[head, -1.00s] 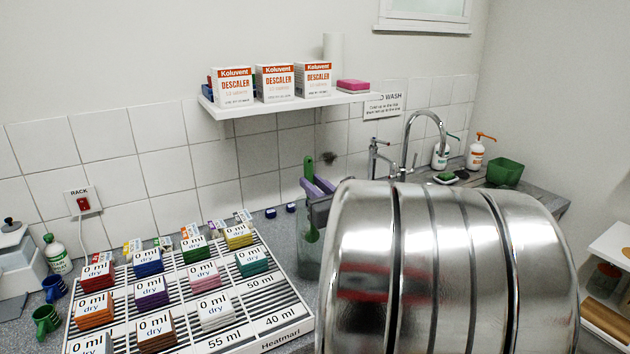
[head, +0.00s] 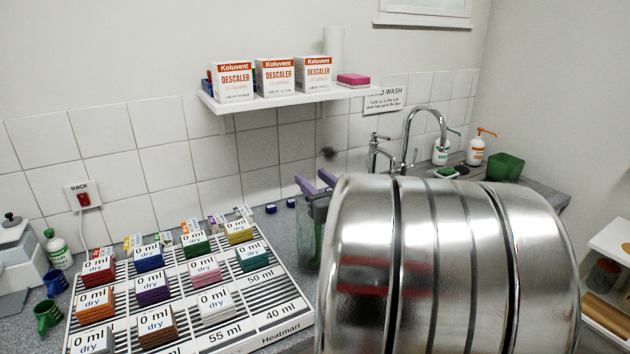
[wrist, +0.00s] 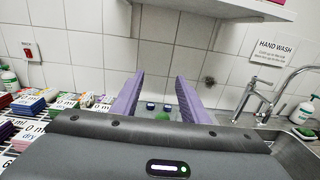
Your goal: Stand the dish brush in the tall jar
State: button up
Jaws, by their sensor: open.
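The tall jar (head: 303,250) looks like clear grey glass and stands on the counter behind the rack, partly hidden by my large shiny arm link. The green dish brush (head: 318,245) shows as a green strip low behind the jar's glass, seemingly inside it; most of it is hidden. In the wrist view a small green part, likely the brush (wrist: 162,116), shows low between my fingers. My gripper (head: 316,182) has purple fingers spread apart above the jar, with nothing between their tips. It also shows in the wrist view (wrist: 158,80).
A white rack (head: 290,318) with several coloured stacks fills the left counter. A wall shelf (head: 290,103) with descaler boxes hangs above. A tap (head: 408,140), soap bottles and a green tub (head: 506,167) stand to the right. Small blue blocks (head: 290,203) lie behind the rack.

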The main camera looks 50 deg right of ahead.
jog(key=v, duration=1.3)
jog(key=shift+s, duration=0.35)
dwell(0.8)
